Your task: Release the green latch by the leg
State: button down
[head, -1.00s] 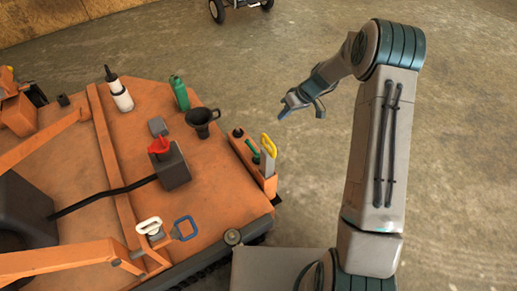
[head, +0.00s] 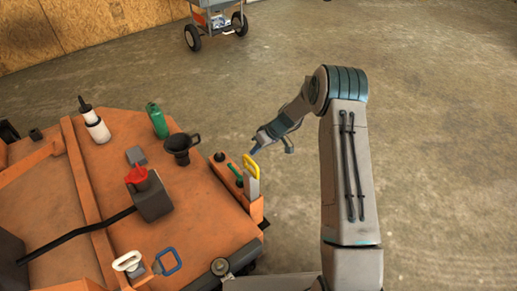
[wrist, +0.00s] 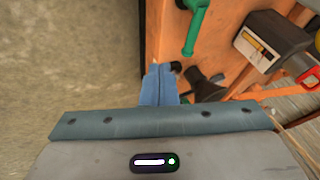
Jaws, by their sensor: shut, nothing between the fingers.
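A green handle (head: 236,174), which looks like the latch, sits in a narrow orange bracket (head: 222,178) on the near right edge of the orange machine. My gripper (head: 255,150) has blue fingers and hangs just beyond the bracket's far end, by the yellow handle. In the wrist view its fingers (wrist: 160,72) are shut and empty. I cannot tell which part is the leg.
A black funnel (head: 181,148), a green bottle (head: 157,120), and a grey box with a red knob (head: 137,174) stand on the machine's deck (head: 205,215). Blue (head: 168,262) and white (head: 127,261) handles are nearer. Open floor lies right; a wheeled cart (head: 216,22) is behind.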

aim_at(235, 173)
jog(key=shift+s+a+f+b, duration=0.3)
jog(key=shift+a+f+b, duration=0.1)
jog(key=shift+a+f, duration=0.55)
jog(key=shift+s+a+f+b, duration=0.4)
jog(key=shift+a+f, duration=0.3)
jog(key=shift+a, duration=0.4)
jog(key=shift+s+a+f+b, duration=0.2)
jog(key=shift+a+f+b, duration=0.25)
jog(key=shift+a+f, duration=0.5)
